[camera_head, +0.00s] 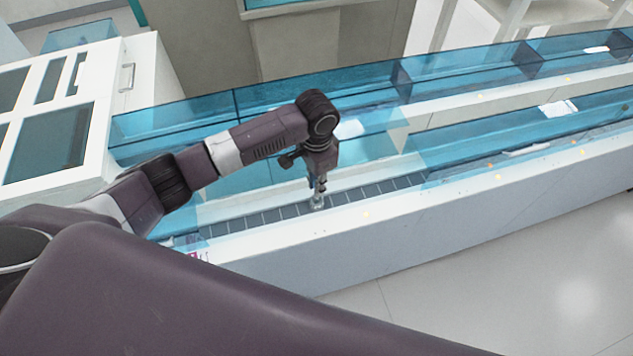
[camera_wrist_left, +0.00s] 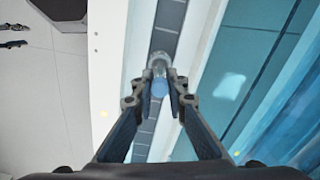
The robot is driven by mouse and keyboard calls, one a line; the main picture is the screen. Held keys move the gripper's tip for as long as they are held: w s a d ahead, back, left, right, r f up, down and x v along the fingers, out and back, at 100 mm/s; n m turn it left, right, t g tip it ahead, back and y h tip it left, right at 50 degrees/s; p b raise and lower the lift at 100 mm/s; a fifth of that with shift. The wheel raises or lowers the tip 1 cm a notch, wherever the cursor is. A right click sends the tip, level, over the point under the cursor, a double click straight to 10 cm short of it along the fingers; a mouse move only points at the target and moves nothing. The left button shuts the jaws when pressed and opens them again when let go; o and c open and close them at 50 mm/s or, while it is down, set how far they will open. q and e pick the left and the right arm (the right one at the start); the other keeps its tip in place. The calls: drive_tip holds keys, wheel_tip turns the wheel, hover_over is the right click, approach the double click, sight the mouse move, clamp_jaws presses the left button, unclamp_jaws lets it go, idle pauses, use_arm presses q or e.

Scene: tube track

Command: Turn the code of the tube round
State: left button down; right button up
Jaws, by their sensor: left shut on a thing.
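The tube (camera_wrist_left: 159,65) stands on the dark segmented track (camera_head: 265,216), between the fingers of my left gripper (camera_head: 318,190). In the left wrist view, my left gripper (camera_wrist_left: 159,95) is shut on the tube, with one finger on each side. A blue round part (camera_wrist_left: 159,89) shows at the tube's near end. In the head view only the tube's lower part (camera_head: 317,203) shows under the fingers. No code on the tube can be made out. My right gripper is not in view.
A white rail (camera_head: 380,208) runs along the front of the track. Blue see-through panels (camera_head: 180,118) stand behind it. A white cabinet (camera_head: 110,90) with dark panels is at the left. Pale floor (camera_head: 530,260) lies open at the right front.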

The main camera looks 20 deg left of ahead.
use_arm(q)
drive_tip(key=c, duration=1.8)
unclamp_jaws()
drive_tip(key=shift+c, duration=0.2)
wheel_tip(320, 180, up, 12)
drive_tip(key=shift+s+f, duration=0.1)
drive_tip(key=shift+f, duration=0.05)
